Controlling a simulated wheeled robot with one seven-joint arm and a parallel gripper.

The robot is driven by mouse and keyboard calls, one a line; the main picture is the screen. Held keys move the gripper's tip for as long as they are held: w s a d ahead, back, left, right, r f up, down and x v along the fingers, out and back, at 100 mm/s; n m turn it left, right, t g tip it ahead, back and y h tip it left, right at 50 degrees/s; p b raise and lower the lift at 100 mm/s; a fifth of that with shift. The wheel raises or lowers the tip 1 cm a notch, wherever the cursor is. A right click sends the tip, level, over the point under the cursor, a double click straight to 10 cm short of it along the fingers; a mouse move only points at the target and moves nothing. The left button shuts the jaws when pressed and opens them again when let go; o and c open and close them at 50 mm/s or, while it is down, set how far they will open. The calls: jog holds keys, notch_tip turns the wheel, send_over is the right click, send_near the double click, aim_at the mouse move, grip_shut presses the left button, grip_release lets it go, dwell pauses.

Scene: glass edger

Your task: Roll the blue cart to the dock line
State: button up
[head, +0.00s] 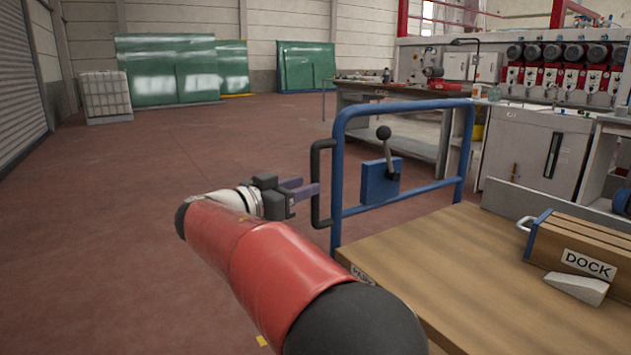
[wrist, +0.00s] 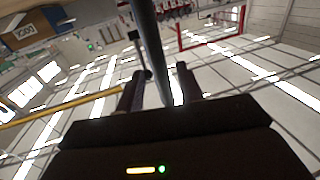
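The blue cart's tubular push frame (head: 403,106) stands upright at the far edge of a wooden deck (head: 450,265). A black vertical handle (head: 315,185) is fixed to the frame's left post. A lever (head: 387,150) with a black ball knob rises from a blue box on the frame. My gripper (head: 311,188) is at the black handle, its fingers pointing right. In the wrist view a dark bar (wrist: 151,45) runs between my gripper's fingers (wrist: 159,88), with gaps at both sides. The dock line cannot be made out; the cart's wheels are hidden.
A wooden block marked DOCK (head: 590,240) and a pale wedge (head: 575,287) are at the right of the deck. A workbench (head: 390,92) and a grey cabinet (head: 540,150) stand behind the frame. The red floor (head: 130,220) at left is open. A small yellow mark (head: 262,341) shows below my arm.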

aim_at(315, 219)
jog(key=shift+x, duration=2.1)
grip_shut()
